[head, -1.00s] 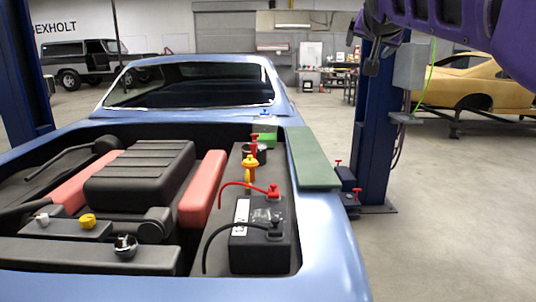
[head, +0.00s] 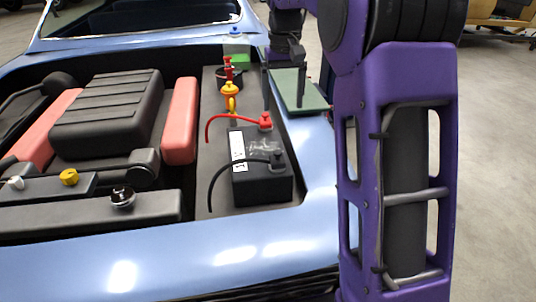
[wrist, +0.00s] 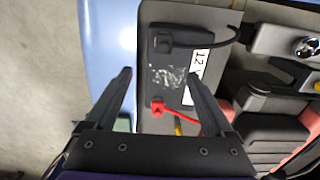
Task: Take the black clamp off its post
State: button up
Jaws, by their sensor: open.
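The black clamp (head: 277,158) sits on its post on top of the black battery (head: 258,187), and its black cable loops off to the left. In the wrist view the black clamp (wrist: 163,42) is near the battery's far end, beyond my fingertips. The post under it is hidden. My gripper (head: 283,106) points down, open and empty, behind the battery near the green pad. It also shows in the wrist view (wrist: 157,72), its fingers spread apart over the battery, not touching the clamp.
A red clamp (head: 265,122) with a red cable is on the battery's other post, close to my gripper. A yellow-capped part (head: 229,90) stands behind the battery. The green pad (head: 306,97) lies on the blue fender. The engine (head: 107,115) fills the bay's left.

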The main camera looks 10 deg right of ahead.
jog(key=b, duration=0.2)
send_near(278, 151)
jog(key=f, duration=0.3)
jog(key=d+f, duration=0.1)
jog(key=f, duration=0.1)
jog(key=shift+s+f, duration=0.1)
jog(key=shift+f, duration=0.15)
jog(key=shift+a+f+b, duration=0.25)
jog(key=shift+f, duration=1.2)
jog(key=shift+a+f+b, duration=0.2)
jog(key=shift+f+b, duration=0.05)
jog(key=shift+f, duration=1.2)
grip_shut()
